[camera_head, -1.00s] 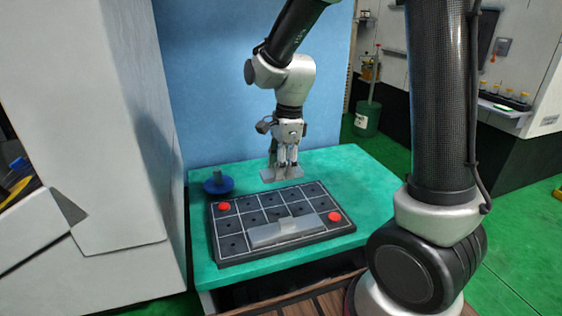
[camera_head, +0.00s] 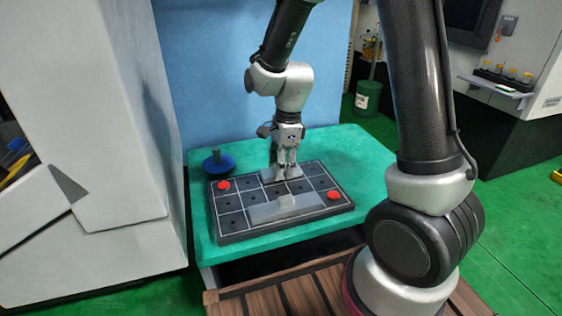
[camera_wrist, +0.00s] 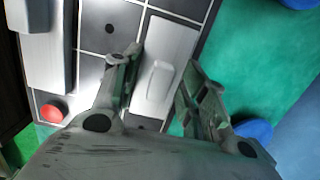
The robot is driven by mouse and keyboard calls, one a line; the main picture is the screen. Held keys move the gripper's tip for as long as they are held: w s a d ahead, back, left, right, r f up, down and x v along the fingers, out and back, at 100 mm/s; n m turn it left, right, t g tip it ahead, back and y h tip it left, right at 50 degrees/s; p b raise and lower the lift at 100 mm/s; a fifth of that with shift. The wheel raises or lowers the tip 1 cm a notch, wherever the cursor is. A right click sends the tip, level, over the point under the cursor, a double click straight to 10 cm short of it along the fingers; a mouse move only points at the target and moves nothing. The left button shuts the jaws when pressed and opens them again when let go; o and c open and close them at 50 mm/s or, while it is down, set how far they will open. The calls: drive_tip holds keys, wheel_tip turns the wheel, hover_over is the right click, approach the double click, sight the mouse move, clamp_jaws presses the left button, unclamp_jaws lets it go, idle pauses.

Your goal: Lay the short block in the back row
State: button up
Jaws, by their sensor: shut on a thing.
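The short block (camera_head: 270,177) is a light grey bar with a raised grip. My gripper (camera_head: 286,168) is shut on that grip, with one finger on each side. The block is level over the middle of the back row of the black gridded board (camera_head: 229,226); I cannot tell whether it touches the board. In the wrist view the short block (camera_wrist: 172,50) lies along the board's back edge, between my gripper's fingers (camera_wrist: 160,68). A longer grey block (camera_head: 262,211) with a grip lies in the front row; it also shows in the wrist view (camera_wrist: 45,60).
Red round pieces sit on the board at the left (camera_head: 223,185) and right (camera_head: 333,195). A blue round object with an upright stem (camera_head: 217,163) stands behind the board's left corner. The green tabletop (camera_head: 345,150) is clear at the back right. A pale cabinet stands left.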

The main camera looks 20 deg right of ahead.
drive_tip(key=o, duration=1.3)
wheel_tip(320, 180, up, 11)
idle(0.5)
